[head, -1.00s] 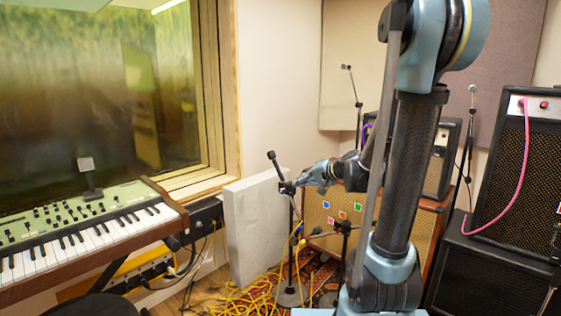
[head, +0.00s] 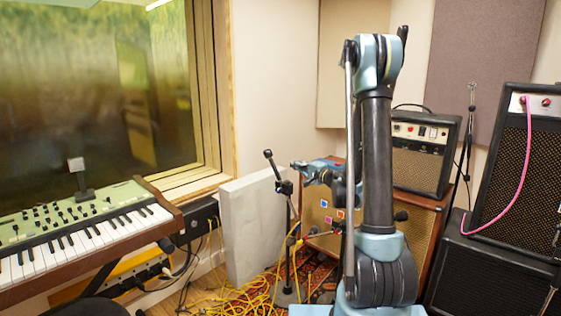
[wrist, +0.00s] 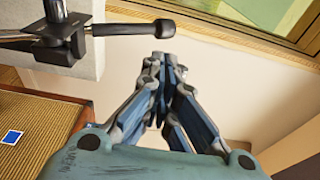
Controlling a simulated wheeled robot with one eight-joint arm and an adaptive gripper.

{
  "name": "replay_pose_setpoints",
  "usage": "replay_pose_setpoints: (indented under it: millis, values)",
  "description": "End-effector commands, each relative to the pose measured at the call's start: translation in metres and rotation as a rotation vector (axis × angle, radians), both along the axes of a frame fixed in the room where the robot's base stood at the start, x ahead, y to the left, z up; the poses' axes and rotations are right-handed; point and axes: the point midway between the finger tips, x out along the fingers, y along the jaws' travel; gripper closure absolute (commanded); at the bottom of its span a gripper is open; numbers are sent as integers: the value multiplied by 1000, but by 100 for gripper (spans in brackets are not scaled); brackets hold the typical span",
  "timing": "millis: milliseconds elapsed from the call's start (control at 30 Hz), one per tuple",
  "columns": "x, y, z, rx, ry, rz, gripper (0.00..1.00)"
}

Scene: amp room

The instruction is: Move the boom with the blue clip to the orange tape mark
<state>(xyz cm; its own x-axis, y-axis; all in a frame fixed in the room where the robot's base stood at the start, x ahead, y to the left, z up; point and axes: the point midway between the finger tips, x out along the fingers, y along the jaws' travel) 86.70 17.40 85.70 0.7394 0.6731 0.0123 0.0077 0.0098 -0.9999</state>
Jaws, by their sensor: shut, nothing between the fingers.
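My gripper (head: 295,165) is shut and empty, just right of a boom stand's black upper end (head: 268,154) and above its clamp (head: 284,187). The boom slants up to the left. The wrist view shows my closed fingers (wrist: 165,60) apart from the boom's black end (wrist: 154,28). A second, lower boom (head: 316,232) crosses in front of the brown cabinet, partly behind my arm. I cannot make out a blue clip on either boom. The cabinet's grille carries small coloured squares, including a blue one (head: 324,203) and an orange one (head: 341,213).
A grey panel (head: 246,230) leans by the wall behind the first stand. Yellow cables (head: 245,298) lie around its base. A keyboard (head: 85,235) is on the left. The brown cabinet (head: 417,235) bears a small amp (head: 418,165); a black amp stack (head: 515,175) is on the right.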

Motion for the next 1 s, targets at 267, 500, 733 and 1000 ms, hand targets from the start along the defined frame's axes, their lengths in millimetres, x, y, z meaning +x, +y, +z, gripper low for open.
replay_pose_setpoints:
  millis: [267,500,733,1000]
  values:
    - [20,25,0,2,1,8,100]
    - [51,55,1,2,1,9,100]
    - [79,82,2,1,0,10,100]
    - [98,99,2,1,0,9,100]
